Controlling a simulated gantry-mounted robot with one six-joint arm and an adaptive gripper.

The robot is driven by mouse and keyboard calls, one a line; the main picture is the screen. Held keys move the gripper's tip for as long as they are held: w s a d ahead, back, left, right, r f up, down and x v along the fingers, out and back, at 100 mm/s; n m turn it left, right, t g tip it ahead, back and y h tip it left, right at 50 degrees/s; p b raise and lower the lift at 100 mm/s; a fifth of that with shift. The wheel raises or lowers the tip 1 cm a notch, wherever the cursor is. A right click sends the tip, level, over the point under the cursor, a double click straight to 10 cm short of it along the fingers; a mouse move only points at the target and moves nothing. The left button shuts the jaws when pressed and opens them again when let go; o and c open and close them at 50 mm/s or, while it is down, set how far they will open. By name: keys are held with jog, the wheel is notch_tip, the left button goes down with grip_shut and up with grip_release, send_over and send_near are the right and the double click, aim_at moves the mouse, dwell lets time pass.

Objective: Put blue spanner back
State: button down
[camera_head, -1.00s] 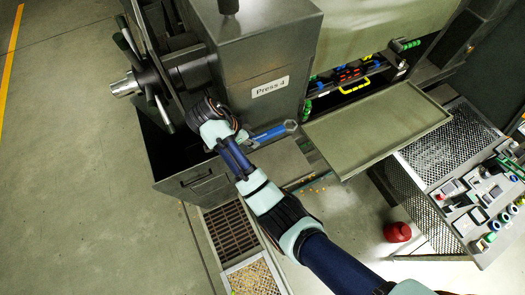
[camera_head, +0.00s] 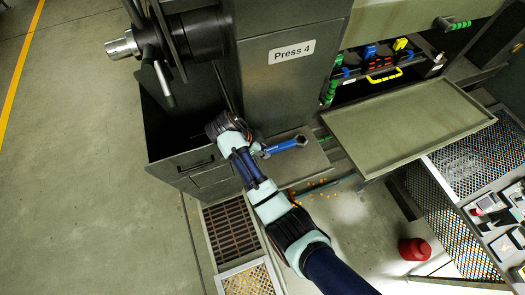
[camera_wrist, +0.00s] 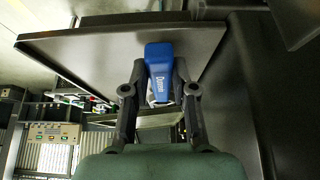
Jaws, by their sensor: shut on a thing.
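The blue spanner (camera_head: 283,146) is in my gripper (camera_head: 259,152), beside the Press 4 housing. Its open-jawed head points right in the head view, over a grey ledge at the press's foot. In the wrist view, the two fingers of my gripper (camera_wrist: 160,82) are closed around the spanner's blue, lettered handle (camera_wrist: 158,60). The far end of the spanner is hidden in that view. I cannot tell how high the spanner is above the ledge.
The Press 4 housing (camera_head: 292,88) stands close behind my gripper. A wide grey tray (camera_head: 405,128) juts out at right. A dark bay behind it holds blue, red and yellow parts (camera_head: 378,62). A red container (camera_head: 415,249) stands on the floor near a control desk.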

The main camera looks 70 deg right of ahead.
jog(key=shift+f, duration=0.2)
jog(key=c, duration=0.9)
grip_release()
jog(key=shift+c, duration=0.2)
jog(key=p+v, duration=0.6)
jog(key=v, duration=0.6)
